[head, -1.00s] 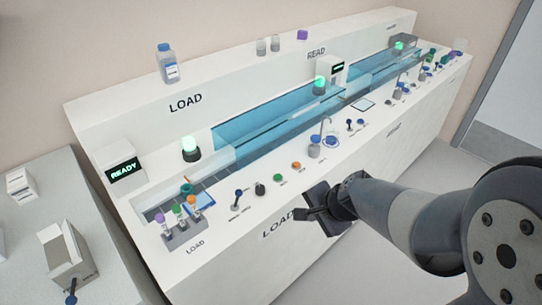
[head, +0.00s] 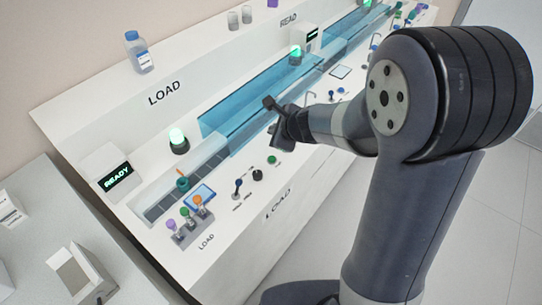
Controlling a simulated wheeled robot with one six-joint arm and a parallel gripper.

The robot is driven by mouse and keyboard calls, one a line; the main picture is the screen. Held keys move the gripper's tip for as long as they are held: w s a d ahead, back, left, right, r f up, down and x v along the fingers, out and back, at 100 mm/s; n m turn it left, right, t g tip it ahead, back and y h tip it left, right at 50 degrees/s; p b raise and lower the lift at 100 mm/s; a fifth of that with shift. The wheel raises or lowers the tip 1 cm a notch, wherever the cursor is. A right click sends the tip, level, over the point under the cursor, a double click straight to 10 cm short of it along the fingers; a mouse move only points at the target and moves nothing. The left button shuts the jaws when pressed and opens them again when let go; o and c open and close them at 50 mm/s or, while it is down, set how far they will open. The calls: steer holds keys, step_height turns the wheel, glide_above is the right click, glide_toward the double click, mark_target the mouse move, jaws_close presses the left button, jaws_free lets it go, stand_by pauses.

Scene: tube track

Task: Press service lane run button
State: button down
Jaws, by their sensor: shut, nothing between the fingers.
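The bench front at the LOAD station carries a row of controls: a blue-topped lever (head: 238,187), a black knob (head: 258,175) and a green button (head: 272,160). Their small labels are too small to read, so I cannot tell which control is the service lane run button. My gripper (head: 269,103) is shut and empty. It is over the bench by the blue channel, above and beyond the green button in the picture. My gripper and arm hide the part of the panel to the right of the green button.
A rack of capped tubes (head: 188,228) and a small tablet (head: 200,194) are at the left end of the bench. A green lamp (head: 178,141), a READY display (head: 115,178) and a blue see-through channel cover (head: 240,115) stand behind. A side table (head: 30,245) holds boxes.

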mark_target(272, 159)
steer(key=shift+f, duration=0.1)
step_height(272, 159, down, 9)
steer(key=b, duration=0.8)
steer(key=shift+b, duration=0.3)
stand_by(1.5)
steer(key=shift+f+b, duration=0.25)
steer(key=shift+b, duration=0.2)
